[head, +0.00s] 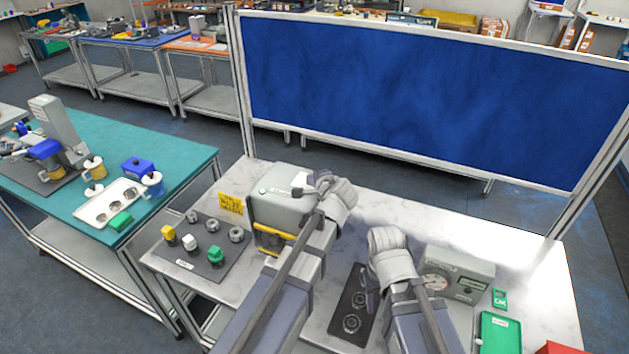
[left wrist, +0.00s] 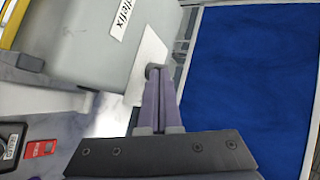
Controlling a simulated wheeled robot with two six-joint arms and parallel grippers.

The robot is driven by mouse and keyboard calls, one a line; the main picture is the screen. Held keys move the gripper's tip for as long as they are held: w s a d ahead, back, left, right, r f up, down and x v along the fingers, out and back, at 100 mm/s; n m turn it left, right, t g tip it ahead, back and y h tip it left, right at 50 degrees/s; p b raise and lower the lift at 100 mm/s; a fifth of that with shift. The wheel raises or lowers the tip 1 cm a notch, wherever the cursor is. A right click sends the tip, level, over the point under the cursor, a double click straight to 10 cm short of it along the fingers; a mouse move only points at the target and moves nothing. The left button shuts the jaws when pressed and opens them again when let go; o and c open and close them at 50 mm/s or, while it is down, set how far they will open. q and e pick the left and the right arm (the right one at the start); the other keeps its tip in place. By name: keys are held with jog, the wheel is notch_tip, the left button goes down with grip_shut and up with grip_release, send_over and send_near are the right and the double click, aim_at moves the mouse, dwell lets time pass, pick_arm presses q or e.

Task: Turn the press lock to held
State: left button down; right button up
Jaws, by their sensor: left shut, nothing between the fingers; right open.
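The press (head: 280,208) is a grey box with a yellow bar (head: 272,233) across its front, on the marble-topped bench. A white plate (left wrist: 150,57) sits at the edge of the grey housing (left wrist: 95,35) in the left wrist view. My left gripper (head: 310,190) is shut, its fingertips (left wrist: 155,74) at a small dark knob in front of this plate. Whether they touch it I cannot tell. The lock's setting is not readable. My right gripper (head: 371,292) is open above a dark panel with round sockets (head: 352,315), its fingers partly hidden by its wrist.
A dark tray with coloured knobs (head: 205,245) and a yellow sign (head: 231,204) lie left of the press. A grey gauge box (head: 456,272) and a green tray (head: 499,333) stand right. A blue screen (head: 420,95) closes the back. The bench's back right is clear.

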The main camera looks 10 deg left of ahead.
pick_arm(q)
jog(key=shift+s+a+m+t+h, duration=0.1)
jog(key=shift+a+m+t+h, duration=0.2)
jog(key=shift+m+h, duration=0.4)
jog(key=shift+s+a+m+t+h, duration=0.1)
jog(key=shift+a+m+t+h, duration=0.15)
jog(key=shift+m+h, duration=0.4)
jog(key=shift+w, duration=0.1)
jog(key=shift+w+a, duration=0.1)
jog(key=shift+a, duration=0.8)
dwell(0.8)
dwell(0.5)
jog(key=shift+w+d+r, duration=0.1)
jog(key=shift+w+d, duration=0.1)
jog(key=shift+w, duration=0.5)
